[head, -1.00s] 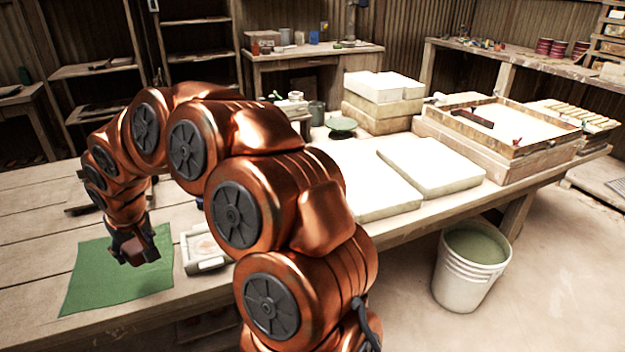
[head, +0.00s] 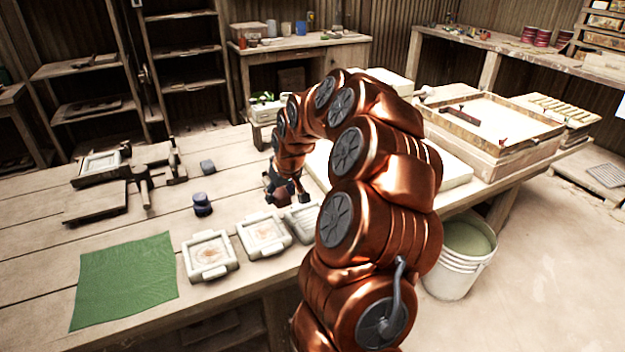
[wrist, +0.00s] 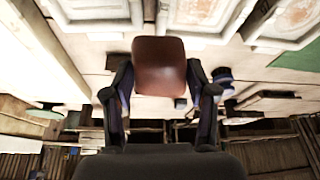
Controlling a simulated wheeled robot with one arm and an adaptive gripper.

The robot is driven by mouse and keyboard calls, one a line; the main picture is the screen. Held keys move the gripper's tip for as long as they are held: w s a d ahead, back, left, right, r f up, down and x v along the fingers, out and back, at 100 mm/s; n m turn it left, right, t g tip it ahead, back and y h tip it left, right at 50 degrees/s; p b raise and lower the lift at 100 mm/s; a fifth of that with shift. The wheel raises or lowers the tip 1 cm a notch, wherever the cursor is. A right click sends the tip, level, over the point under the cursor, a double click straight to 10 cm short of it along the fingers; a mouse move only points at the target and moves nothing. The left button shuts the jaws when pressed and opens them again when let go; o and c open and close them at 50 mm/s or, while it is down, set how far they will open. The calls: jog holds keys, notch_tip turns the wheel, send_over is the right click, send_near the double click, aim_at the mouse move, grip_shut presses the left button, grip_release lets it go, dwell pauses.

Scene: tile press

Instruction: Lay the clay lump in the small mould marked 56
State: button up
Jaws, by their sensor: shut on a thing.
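My gripper (head: 285,188) is shut on the clay lump (head: 283,198), a reddish-brown rounded block, and holds it above the table near the right end of a row of moulds. In the wrist view the clay lump (wrist: 159,66) sits between both fingers. Three pale moulds stand in the row: the left mould (head: 191,260), the middle mould (head: 243,236) and the right mould (head: 293,217), which my arm partly hides. The moulds also show along the top of the wrist view. I cannot read any number on them.
A green cloth (head: 125,282) lies empty left of the moulds. Dark jars (head: 202,205) and a press (head: 100,178) stand behind. White slabs (head: 455,172) and a large framed tray (head: 490,120) are to the right. A white bucket (head: 455,268) stands on the floor.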

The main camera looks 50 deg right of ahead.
jog(key=s+d+p, duration=0.1)
jog(key=s+d, duration=0.4)
jog(key=d, duration=0.3)
jog(key=shift+m, duration=0.3)
jog(key=shift+a+f, duration=0.15)
jog(key=shift+f, duration=2.6)
jog(key=shift+f+b, duration=0.85)
jog(key=shift+f, duration=0.3)
jog(key=o, duration=1.5)
jog(key=shift+c, duration=0.2)
jog(key=shift+r, duration=0.15)
jog(key=v, duration=1.1)
jog(key=shift+a+r, duration=0.2)
jog(key=shift+r, duration=0.15)
